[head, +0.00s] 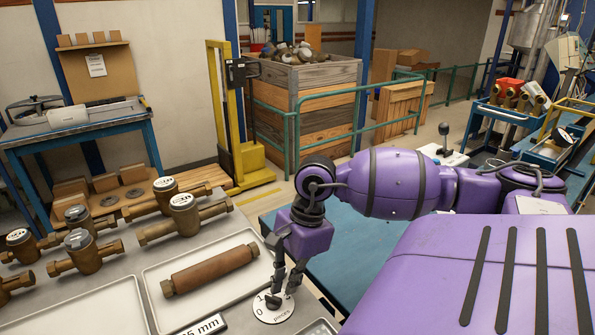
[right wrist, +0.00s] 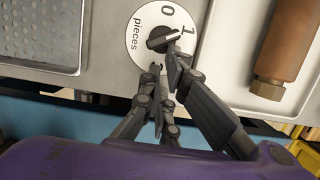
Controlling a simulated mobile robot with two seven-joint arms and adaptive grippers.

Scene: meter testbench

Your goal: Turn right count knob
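The count knob (right wrist: 163,39) is a small black bar-shaped knob on a round white dial (right wrist: 140,52) marked 0, 1 and "pieces". In the right wrist view one end of the knob lies near the 1. In the head view the dial (head: 273,313) sits at the bench's front edge. My right gripper (right wrist: 165,62) reaches down to the dial with its fingers a little apart. One fingertip overlaps the knob's edge in the right wrist view; I cannot tell whether it touches. My left gripper is not in view.
A tray (head: 152,290) holding a brown pipe (head: 210,270) lies beside the dial. Several brass meters (head: 85,250) stand farther left on the bench. A perforated metal plate (right wrist: 40,32) lies on the dial's other side.

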